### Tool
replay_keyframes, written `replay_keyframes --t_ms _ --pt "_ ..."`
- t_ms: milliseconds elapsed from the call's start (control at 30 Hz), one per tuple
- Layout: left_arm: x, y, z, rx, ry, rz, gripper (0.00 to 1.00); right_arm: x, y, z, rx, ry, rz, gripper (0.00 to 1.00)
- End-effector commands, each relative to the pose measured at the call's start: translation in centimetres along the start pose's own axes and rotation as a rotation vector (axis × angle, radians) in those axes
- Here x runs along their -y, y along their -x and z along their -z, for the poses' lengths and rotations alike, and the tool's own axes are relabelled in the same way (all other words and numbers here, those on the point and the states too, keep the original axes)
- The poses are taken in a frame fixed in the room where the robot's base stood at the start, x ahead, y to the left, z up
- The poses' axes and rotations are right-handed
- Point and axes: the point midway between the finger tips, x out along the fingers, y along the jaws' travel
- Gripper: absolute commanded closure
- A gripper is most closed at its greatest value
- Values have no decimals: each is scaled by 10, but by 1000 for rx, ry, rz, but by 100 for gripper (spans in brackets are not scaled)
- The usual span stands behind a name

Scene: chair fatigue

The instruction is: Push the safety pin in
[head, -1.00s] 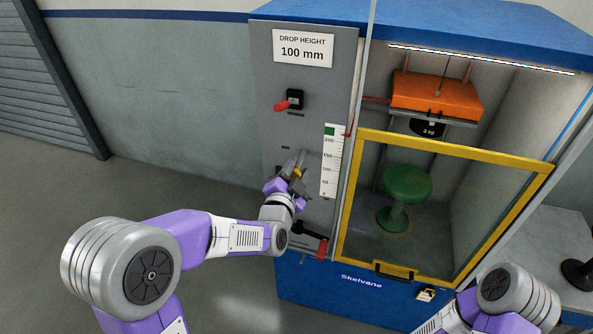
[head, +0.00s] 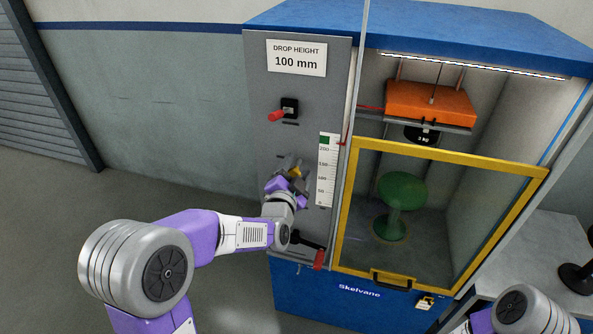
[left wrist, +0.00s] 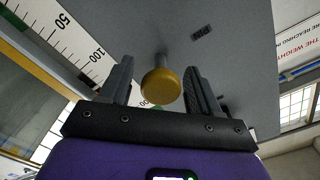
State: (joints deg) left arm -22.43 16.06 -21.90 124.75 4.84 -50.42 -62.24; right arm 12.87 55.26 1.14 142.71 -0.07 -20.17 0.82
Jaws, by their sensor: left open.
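A yellow round knob (left wrist: 161,86) on a grey shaft sticks out of the grey panel (head: 262,200); I take it for the safety pin. In the left wrist view it lies between the two fingers of my left gripper (left wrist: 160,85), with a gap on both sides. My left gripper (head: 287,168) is open, at the middle of the panel in the head view. Its fingers partly hide the knob (head: 296,171) there. How far the shaft goes into the panel cannot be told. My right gripper is out of view.
A red-handled switch (head: 277,115) sits above my gripper and a red-tipped lever (head: 318,259) below it. A height scale (head: 328,170) is close on the right. A yellow-framed door (head: 342,225) fronts a green stool (head: 402,190) beneath an orange weight (head: 431,100).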

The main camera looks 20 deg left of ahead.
Motion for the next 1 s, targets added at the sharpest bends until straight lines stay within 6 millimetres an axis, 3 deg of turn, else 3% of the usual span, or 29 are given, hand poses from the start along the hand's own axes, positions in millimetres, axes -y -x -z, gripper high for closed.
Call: replay_keyframes --t_ms 167,600,1000 --pt "0 7 0 2 1 -1 37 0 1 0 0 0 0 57" --pt "0 68 0 0 2 0 37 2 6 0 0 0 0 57" --pt "0 76 0 0 0 0 39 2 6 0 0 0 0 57"
